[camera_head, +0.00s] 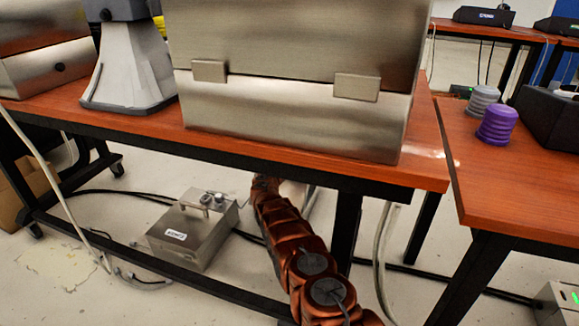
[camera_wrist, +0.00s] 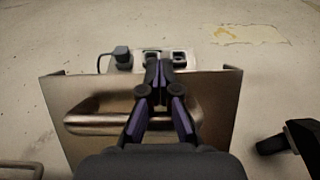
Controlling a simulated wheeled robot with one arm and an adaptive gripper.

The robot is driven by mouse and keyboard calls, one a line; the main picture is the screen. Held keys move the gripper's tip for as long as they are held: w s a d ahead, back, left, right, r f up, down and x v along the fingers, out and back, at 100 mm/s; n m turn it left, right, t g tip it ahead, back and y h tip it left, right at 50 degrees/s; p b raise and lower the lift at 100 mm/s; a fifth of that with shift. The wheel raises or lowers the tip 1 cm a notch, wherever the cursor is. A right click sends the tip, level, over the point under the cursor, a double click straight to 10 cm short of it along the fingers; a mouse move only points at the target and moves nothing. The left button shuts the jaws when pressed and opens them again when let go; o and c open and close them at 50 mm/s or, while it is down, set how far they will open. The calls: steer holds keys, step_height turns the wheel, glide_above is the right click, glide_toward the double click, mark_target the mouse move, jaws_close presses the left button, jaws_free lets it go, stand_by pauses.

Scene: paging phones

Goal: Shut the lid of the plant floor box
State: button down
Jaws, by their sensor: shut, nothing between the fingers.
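The metal floor box (camera_head: 190,238) stands on the floor under the table in the head view, with a label on its near side. A handle and sockets show at its top. In the wrist view the metal lid (camera_wrist: 90,98) fills the middle, with a bar handle (camera_wrist: 90,125) on its face. White sockets and a dark plug (camera_wrist: 121,55) show beyond the lid's far edge, so the box is not covered there. My gripper (camera_wrist: 158,68) is shut and empty, in front of the lid with its tips near that edge. Contact cannot be told. In the head view the gripper is hidden.
The wooden table (camera_head: 290,165) spans above the box, with a large steel case (camera_head: 290,110) on top. A table leg (camera_head: 347,222) and a low black bar (camera_head: 150,262) are close by. Cables (camera_head: 100,192) lie on the floor. A dark object (camera_wrist: 290,140) is at the wrist view's right.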

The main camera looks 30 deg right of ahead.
steer(key=shift+s+a, duration=0.15)
stand_by(0.3)
steer(key=v, duration=1.1)
steer(key=shift+s+a+r, duration=0.2)
steer(key=shift+a, duration=0.05)
stand_by(0.4)
